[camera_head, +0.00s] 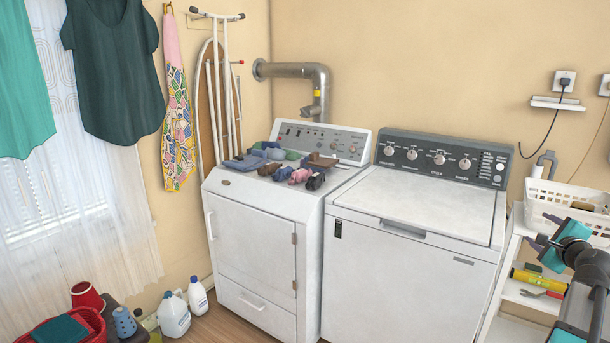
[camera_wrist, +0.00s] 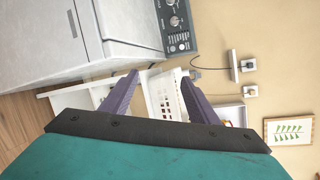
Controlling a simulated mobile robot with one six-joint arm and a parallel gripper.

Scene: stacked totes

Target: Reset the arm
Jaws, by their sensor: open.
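My gripper (camera_head: 545,230) is at the right edge of the head view, in front of the white shelf and basket. My dark arm reaches up to it from the lower right. In the wrist view my gripper (camera_wrist: 160,88) shows two purple fingers spread apart with nothing held between them. The white basket (camera_wrist: 166,96) shows between and beyond the fingers. Whether the fingers touch the basket cannot be told.
A white dryer (camera_head: 255,250) carries several folded or rolled cloths on top. A white washer (camera_head: 410,270) with a clear lid stands beside it. A shelf (camera_head: 520,295) holds the basket (camera_head: 570,195) and tools. Bottles (camera_head: 174,315) stand on the floor at left.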

